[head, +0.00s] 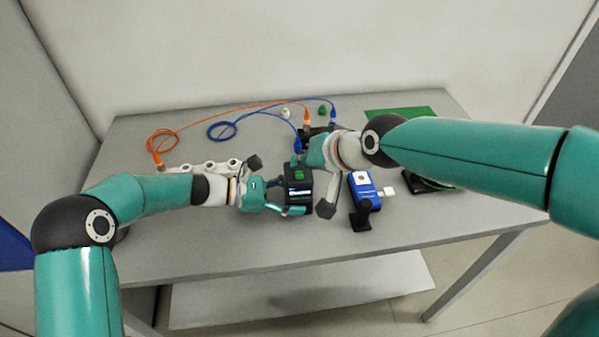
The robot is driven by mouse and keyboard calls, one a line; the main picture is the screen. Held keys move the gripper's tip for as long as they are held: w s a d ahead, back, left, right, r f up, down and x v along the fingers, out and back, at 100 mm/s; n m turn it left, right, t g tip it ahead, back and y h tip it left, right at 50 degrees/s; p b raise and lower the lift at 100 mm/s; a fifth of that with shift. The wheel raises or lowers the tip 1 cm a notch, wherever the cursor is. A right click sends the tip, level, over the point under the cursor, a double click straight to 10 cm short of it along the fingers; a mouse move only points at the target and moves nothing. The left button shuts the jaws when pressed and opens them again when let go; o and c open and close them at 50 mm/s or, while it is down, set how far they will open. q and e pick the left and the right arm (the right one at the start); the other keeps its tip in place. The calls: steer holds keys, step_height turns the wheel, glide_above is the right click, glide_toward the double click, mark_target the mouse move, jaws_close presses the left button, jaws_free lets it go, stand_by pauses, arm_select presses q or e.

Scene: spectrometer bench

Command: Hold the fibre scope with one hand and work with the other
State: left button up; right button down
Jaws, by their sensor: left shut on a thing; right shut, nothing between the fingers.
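The fibre scope (299,196), a dark box-like device with a green top button and a lit face, is just above or on the middle of the table. My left gripper (288,198) comes in from the left and is shut on it. My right gripper (298,160) is shut and empty, just behind the scope. A blue fibre plug (298,145) stands close behind its fingertips; I cannot tell if they touch. An orange plug (307,118) and another blue plug (333,115) stand farther back. The far side of the scope is partly hidden by my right gripper.
A white holder strip (205,167) and an orange plug (158,163) lie left. Looped orange and blue cables cross the back. A blue device (364,190), a black stand (360,216) and a green mat (400,113) are right. The table's (180,235) front left is clear.

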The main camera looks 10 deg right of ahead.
mark_target(302, 175)
steer(key=shift+r, duration=0.2)
steer(key=shift+r, duration=2.45)
arm_select(q)
steer(key=o, duration=0.9)
steer(key=v, duration=1.2)
arm_select(e)
steer(key=shift+f, duration=0.1)
